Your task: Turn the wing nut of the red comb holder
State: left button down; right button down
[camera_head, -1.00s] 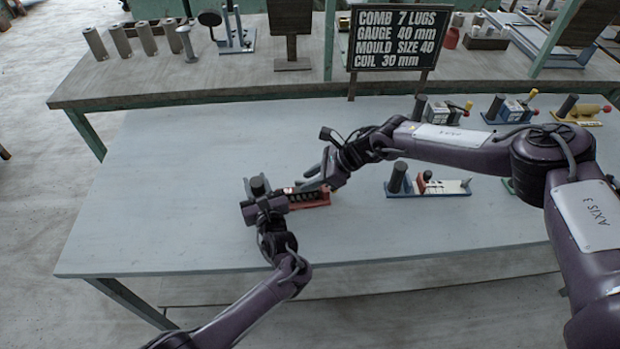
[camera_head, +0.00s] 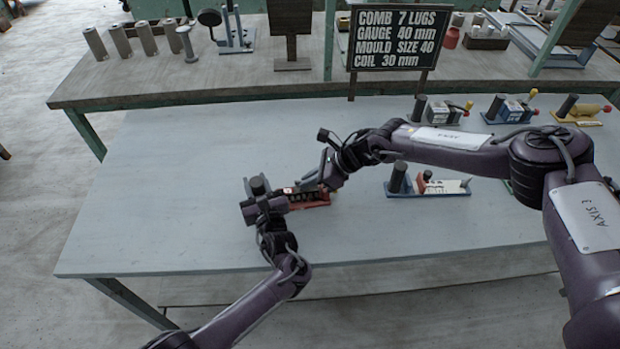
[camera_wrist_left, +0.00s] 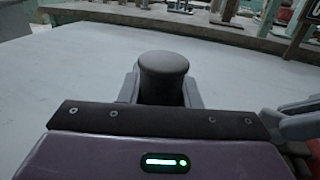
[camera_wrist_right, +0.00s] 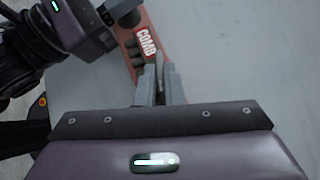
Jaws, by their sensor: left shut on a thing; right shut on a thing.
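The red comb holder (camera_head: 318,201) lies on the grey bench, partly covered by my grippers. Its red body with a "COMB" label (camera_wrist_right: 147,42) and a row of dark lugs shows in the right wrist view. My left gripper (camera_wrist_left: 163,90) is shut on the dark upright post (camera_wrist_left: 163,72) at the holder's left end. The post's top also shows in the head view (camera_head: 258,185). My right gripper (camera_wrist_right: 159,82) is shut at the holder's other end, pointing down on it. The wing nut is hidden between its fingers, and I cannot make out its angle.
A blue-based holder (camera_head: 432,190) stands to the right on the same bench. Several more holders stand at the back right, partly behind my right arm. A black sign (camera_head: 397,40) stands at the back edge. The bench left of the red holder is clear.

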jog(key=m+t, duration=0.1)
jog(key=m, duration=0.1)
jog(key=m+t+h, duration=0.1)
jog(key=m, duration=0.1)
jog(key=s+m+t+h, duration=0.1)
jog(key=m+t, duration=0.1)
jog(key=shift+a, duration=0.3)
jog(key=shift+s+a+m+t+h, duration=0.15)
jog(key=shift+m+t+h, duration=0.45)
jog(key=shift+m+h, duration=0.5)
jog(key=shift+a+m+t+h, duration=0.1)
jog(key=shift+m+t+h, duration=0.55)
jog(key=shift+m, duration=0.75)
jog(key=c, duration=1.5)
grip_release()
jog(key=shift+c, duration=0.2)
